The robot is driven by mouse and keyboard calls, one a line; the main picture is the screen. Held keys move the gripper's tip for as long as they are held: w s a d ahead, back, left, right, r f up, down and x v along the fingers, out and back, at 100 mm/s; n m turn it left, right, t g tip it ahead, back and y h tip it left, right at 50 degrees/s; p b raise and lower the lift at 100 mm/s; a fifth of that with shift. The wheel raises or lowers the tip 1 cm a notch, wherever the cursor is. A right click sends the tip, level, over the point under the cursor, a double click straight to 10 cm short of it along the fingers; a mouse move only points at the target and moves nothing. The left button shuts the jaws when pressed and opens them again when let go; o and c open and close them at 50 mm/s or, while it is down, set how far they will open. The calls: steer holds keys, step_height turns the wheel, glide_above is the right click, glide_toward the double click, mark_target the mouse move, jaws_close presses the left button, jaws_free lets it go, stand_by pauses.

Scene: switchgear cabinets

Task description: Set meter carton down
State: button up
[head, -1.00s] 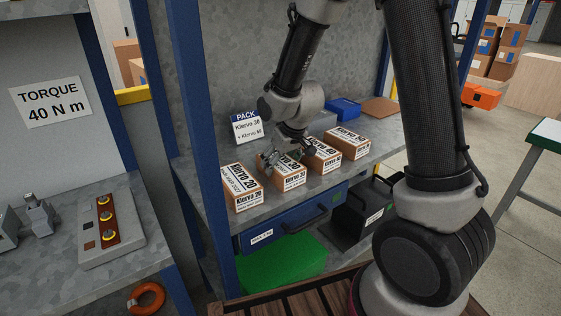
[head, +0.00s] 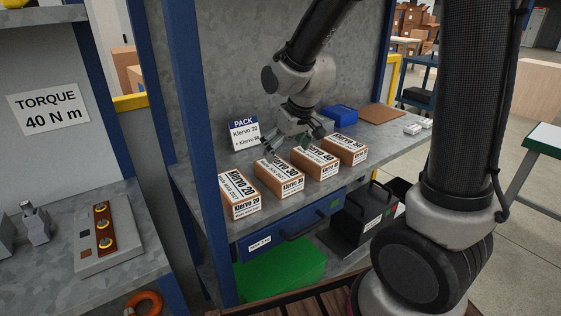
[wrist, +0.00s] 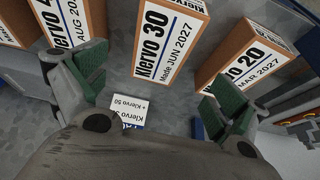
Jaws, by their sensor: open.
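A row of orange-brown meter cartons with white labels stands on the grey bench shelf (head: 222,222). The Klervo 30 carton (head: 278,177) is second from the left, between the Klervo 20 carton (head: 238,195) and a carton whose number is hard to read (head: 314,163). A further carton (head: 345,149) ends the row at right. My gripper (head: 290,145) is open and empty, above and behind the Klervo 30 carton. In the wrist view, the Klervo 30 carton (wrist: 168,40) lies ahead of the spread green-padded fingers, apart from both. The Klervo 20 carton (wrist: 245,55) is at right.
A PACK sign reading Klervo 30 + Klervo 50 (head: 244,133) stands behind the row. A blue bin (head: 341,115) and brown board (head: 381,114) lie at the back right. A blue post (head: 190,120) rises at the left. A blue drawer (head: 285,235) is under the shelf.

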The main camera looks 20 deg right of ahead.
steer(key=s+d+r+m, duration=0.2)
steer(key=s+d+r, duration=0.6)
steer(key=s+r, duration=0.1)
steer(key=s+d+r, duration=0.1)
steer(key=s+d, duration=0.2)
steer(key=s, duration=0.4)
steer(key=s+d+r+m+h, duration=0.1)
steer(key=s+d+r, duration=0.1)
steer(key=s, duration=0.5)
steer(key=shift+s+d+r+m, duration=0.2)
steer(key=shift+d+m, duration=0.1)
steer(key=shift+d, duration=0.15)
